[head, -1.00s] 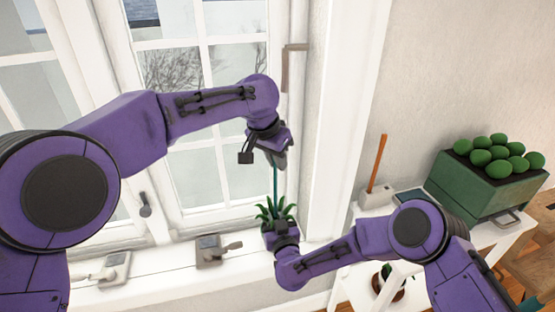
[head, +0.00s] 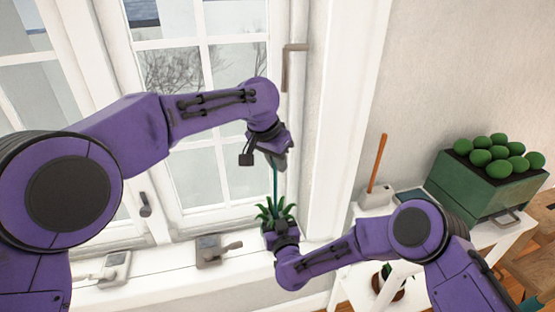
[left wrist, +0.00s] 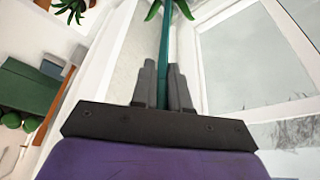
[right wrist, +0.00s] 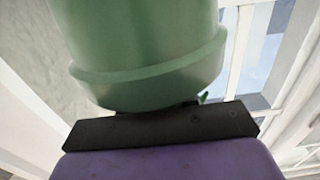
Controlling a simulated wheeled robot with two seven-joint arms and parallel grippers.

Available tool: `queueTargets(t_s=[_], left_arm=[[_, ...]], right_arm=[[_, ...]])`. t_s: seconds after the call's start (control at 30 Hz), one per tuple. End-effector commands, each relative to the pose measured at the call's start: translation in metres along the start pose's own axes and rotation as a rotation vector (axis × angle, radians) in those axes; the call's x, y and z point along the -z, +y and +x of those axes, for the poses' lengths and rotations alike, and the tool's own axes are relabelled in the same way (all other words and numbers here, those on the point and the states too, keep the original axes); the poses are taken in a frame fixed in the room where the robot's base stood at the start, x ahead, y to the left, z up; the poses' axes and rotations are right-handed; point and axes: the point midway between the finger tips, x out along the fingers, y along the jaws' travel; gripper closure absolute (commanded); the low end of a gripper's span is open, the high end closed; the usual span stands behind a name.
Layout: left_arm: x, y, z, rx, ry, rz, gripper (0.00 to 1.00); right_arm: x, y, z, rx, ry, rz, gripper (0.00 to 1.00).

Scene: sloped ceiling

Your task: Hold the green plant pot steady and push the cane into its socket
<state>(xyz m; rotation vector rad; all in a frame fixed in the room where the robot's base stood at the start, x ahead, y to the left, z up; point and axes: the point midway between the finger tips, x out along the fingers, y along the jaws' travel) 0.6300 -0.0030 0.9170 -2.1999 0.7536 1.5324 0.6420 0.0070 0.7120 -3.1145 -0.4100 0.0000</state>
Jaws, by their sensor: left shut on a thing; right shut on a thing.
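The green plant pot fills the upper part of the right wrist view (right wrist: 145,55); in the head view it is mostly hidden behind my right gripper (head: 283,232). My right gripper is shut on the pot on the window sill. The plant's spiky leaves (head: 270,210) stick up above it. The teal cane (head: 275,183) stands upright between the leaves and my left gripper (head: 277,158). My left gripper is shut on the cane, which also shows between the fingers in the left wrist view (left wrist: 164,55). The cane's lower end and the socket are hidden among the leaves.
The window (head: 190,120) stands close behind the left arm. At right, a white table (head: 375,222) carries a green planter (head: 480,190) with round green plants and a holder with an orange stick (head: 377,165).

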Motion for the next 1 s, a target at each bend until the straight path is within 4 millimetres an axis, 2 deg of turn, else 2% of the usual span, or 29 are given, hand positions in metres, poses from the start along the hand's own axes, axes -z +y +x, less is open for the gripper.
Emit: queueTargets(t_s=[1.0], left_arm=[[-0.009,0.000,0.025,-0.001,-0.001,0.000,1.00]], right_arm=[[0.000,0.000,0.000,0.000,0.000,0.000,1.00]])
